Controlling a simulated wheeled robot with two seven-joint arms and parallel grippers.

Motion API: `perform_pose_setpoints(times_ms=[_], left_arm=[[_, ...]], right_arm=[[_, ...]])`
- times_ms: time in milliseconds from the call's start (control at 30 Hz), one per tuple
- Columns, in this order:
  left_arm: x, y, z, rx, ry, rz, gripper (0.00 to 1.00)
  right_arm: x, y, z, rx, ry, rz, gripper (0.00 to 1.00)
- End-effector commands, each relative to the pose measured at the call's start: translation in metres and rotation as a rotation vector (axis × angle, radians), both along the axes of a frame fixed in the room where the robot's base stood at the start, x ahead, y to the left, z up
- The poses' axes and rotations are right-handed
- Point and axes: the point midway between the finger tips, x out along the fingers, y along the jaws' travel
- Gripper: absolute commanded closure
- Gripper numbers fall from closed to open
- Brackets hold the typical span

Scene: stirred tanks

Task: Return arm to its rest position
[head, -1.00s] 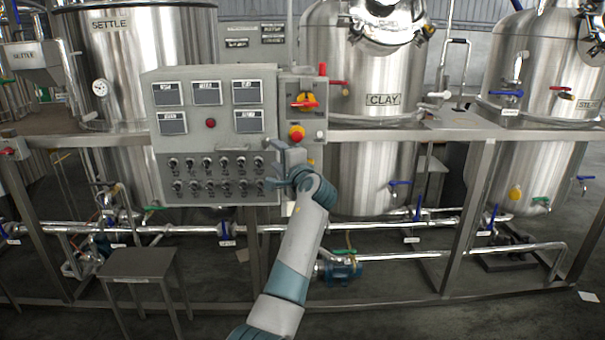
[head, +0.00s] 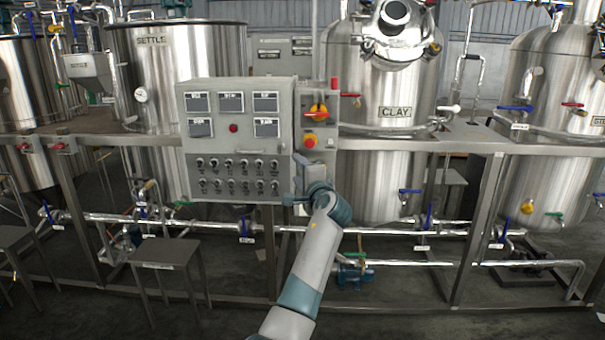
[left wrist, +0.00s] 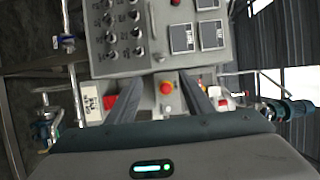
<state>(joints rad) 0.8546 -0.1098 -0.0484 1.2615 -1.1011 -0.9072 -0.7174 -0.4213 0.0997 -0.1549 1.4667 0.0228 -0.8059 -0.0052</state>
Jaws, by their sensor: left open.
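My left arm reaches up from the bottom middle of the head view. Its gripper (head: 300,176) is in front of the lower right edge of the grey control panel (head: 238,140). In the left wrist view the two fingers of the left gripper (left wrist: 160,95) are apart with nothing between them. Beyond the fingers show the red emergency button on its yellow base (left wrist: 166,88) and the panel's rows of knobs. In the head view the button (head: 310,140) is just above the gripper, which appears apart from it. My right gripper is not in view.
A red and yellow rotary switch (head: 318,111) sits above the button. A steel frame rail (head: 480,144) runs across in front of the SETTLE tank (head: 190,60) and CLAY tank (head: 375,95). A low metal table (head: 165,252) stands at lower left. Grey floor is open at the front.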

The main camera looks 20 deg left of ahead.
Motion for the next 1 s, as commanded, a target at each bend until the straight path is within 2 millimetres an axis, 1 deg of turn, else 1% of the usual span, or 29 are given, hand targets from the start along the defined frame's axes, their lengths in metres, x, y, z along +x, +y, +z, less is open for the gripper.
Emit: perform_pose_setpoints(times_ms=[467,567,633,667,767,867,900,967,1000], left_arm=[[0.000,0.000,-0.001,-0.001,0.001,-0.001,0.53],[0.000,-0.001,-0.009,-0.008,0.007,-0.007,0.53],[0.000,-0.002,-0.022,-0.020,0.016,-0.018,0.53],[-0.001,-0.003,-0.030,-0.027,0.020,-0.024,0.53],[-0.003,-0.006,-0.065,-0.064,0.043,-0.051,0.53],[-0.009,-0.012,-0.114,-0.119,0.073,-0.087,0.53],[-0.013,-0.015,-0.136,-0.145,0.087,-0.102,0.53],[-0.021,-0.020,-0.172,-0.190,0.109,-0.126,0.53],[-0.028,-0.023,-0.196,-0.223,0.124,-0.141,0.53]], right_arm=[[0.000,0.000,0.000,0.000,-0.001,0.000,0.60],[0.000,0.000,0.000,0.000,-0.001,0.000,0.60],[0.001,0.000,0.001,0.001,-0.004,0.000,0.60],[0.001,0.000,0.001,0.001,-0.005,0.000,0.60],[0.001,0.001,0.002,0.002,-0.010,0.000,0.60],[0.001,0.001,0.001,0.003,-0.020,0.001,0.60],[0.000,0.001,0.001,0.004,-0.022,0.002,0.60],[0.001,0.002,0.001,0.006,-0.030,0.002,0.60],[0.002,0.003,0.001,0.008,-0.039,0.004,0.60]])
